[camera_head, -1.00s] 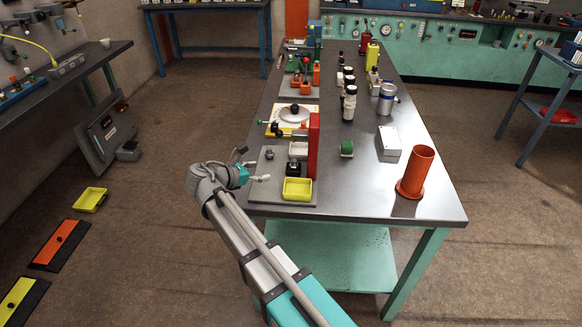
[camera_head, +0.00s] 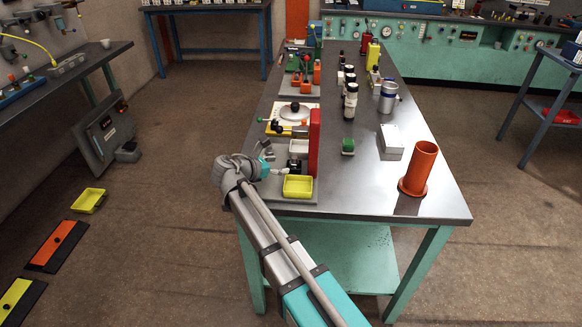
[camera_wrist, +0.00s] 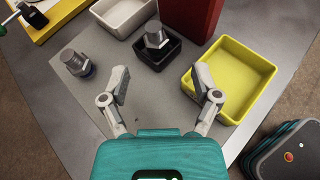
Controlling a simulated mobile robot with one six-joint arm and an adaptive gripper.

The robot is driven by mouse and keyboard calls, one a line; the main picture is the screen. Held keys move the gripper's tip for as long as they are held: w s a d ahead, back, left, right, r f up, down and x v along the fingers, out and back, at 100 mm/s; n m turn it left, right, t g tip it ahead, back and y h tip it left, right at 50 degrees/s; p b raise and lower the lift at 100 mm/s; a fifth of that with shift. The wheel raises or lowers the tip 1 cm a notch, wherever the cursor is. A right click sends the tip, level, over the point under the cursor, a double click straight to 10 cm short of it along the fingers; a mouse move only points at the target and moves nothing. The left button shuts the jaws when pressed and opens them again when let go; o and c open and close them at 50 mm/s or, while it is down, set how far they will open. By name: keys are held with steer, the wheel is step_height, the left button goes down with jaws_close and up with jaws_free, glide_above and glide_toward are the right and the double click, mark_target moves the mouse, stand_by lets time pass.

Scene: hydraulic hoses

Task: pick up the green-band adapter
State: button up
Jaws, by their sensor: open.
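Two grey metal hex-headed adapters show in the wrist view. One adapter (camera_wrist: 76,63) stands on the grey board at left, with a bluish band low on its side. The other adapter (camera_wrist: 156,38) sits in a small black tray (camera_wrist: 172,56). I cannot make out a green band on either one. My gripper (camera_wrist: 161,80) is open and empty, its fingers spread above the board, with the black tray ahead of them and the left adapter beyond the left finger. In the head view my gripper (camera_head: 279,170) is over the near left part of the bench.
A yellow tray (camera_wrist: 241,68) lies close by the right finger. A white tray (camera_wrist: 124,14) and a tall red block (camera_wrist: 190,16) stand beyond. On the bench are a small green object (camera_head: 348,146), a grey box (camera_head: 391,142) and an orange cylinder (camera_head: 419,168).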

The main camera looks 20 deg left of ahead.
mark_target(292, 162)
steer(key=shift+w+d+f, duration=0.15)
steer(key=shift+w+d, duration=0.1)
steer(key=shift+w, duration=0.2)
steer(key=shift+b+x, duration=1)
steer(key=shift+x, duration=1.6)
steer(key=shift+a, duration=0.15)
jaws_close()
